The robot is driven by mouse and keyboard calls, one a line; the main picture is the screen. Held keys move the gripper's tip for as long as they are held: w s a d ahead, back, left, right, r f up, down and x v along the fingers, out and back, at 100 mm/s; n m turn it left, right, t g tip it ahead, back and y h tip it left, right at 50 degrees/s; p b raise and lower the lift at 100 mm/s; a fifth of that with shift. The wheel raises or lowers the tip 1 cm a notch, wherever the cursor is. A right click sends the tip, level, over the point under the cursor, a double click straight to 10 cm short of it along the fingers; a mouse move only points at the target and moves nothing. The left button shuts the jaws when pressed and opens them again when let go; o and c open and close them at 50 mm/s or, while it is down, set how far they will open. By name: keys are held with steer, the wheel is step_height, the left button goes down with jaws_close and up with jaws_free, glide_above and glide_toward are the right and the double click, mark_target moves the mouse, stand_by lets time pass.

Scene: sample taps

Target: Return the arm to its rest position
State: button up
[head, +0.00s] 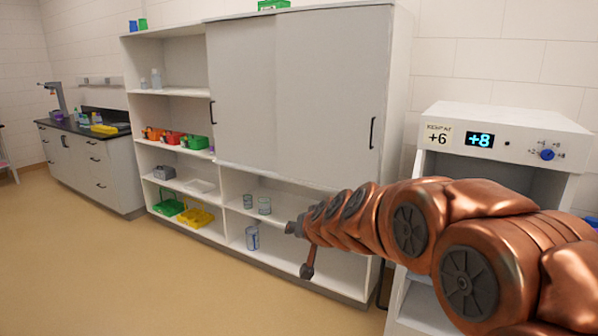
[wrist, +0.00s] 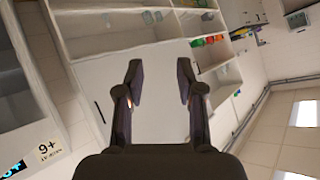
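My copper-coloured arm (head: 410,228) reaches in from the right edge of the head view and stretches left, in front of the shelf cabinet. My gripper (wrist: 160,75) shows in the wrist view with its two dark fingers well apart and nothing between them. In the head view the arm's far end is small, and the fingers are hard to make out there. The wrist view is turned nearly upside down and looks past the fingers at the cabinet front and shelves.
The white cabinet (head: 300,90) has sliding doors and open shelves with coloured bins (head: 172,139) and glass beakers (head: 252,238). A white unit (head: 500,128) with a "+8" display and "+6" label stands at right. A dark-topped counter (head: 85,128) is far left. The floor at left is clear.

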steer(key=s+d+f+g+h, duration=0.1)
steer(key=s+d+f+g, duration=0.2)
steer(key=s, duration=1.2)
steer(key=s+d+f+g+h, duration=0.1)
steer(key=s+d+f+g, duration=0.3)
steer(key=s+d, duration=0.5)
steer(key=s+d+f+g+h, duration=0.2)
steer(key=s+d+f+g, duration=0.2)
steer(key=s, duration=1.8)
steer(key=shift+s+d+f+g, duration=0.2)
steer(key=shift+s+d+g, duration=0.1)
steer(key=shift+d+g, duration=0.55)
steer(key=shift+n, duration=0.3)
